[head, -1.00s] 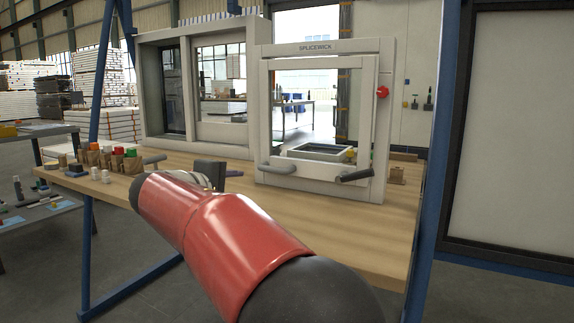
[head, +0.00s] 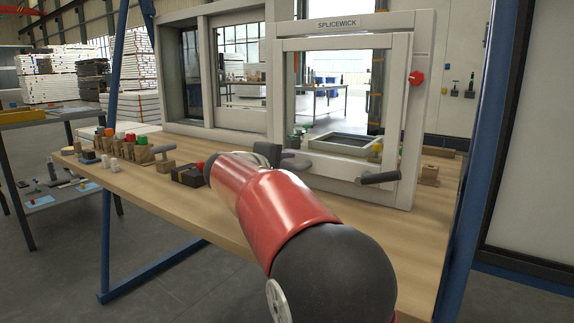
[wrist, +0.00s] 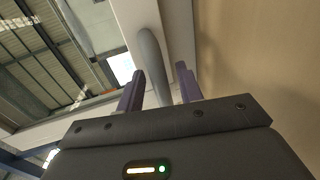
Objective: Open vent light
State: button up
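The vent light is most likely the pale framed window labelled SPLICEWICK (head: 337,23), upright on the bench; its inner sash looks closed in its frame. A dark lever handle (head: 380,178) sticks out at the sash's lower right. A grey handle at the sash's lower left is mostly hidden behind my gripper (head: 275,155) in the head view. In the wrist view, my gripper (wrist: 160,90) is open, its two fingers apart. A grey rounded handle (wrist: 152,60) runs down into the gap between the fingers; I cannot tell whether they touch it.
A red knob (head: 416,78) sits on the frame's right side. A larger pale sliding window (head: 205,130) stands at left. Blocks and coloured bottles (head: 125,145) line the wooden bench (head: 165,192). Blue posts (head: 478,150) flank the bench.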

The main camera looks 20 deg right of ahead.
jog(key=shift+w+d, duration=0.15)
jog(key=shift+d, duration=0.2)
grip_shut()
jog(key=shift+a, duration=0.1)
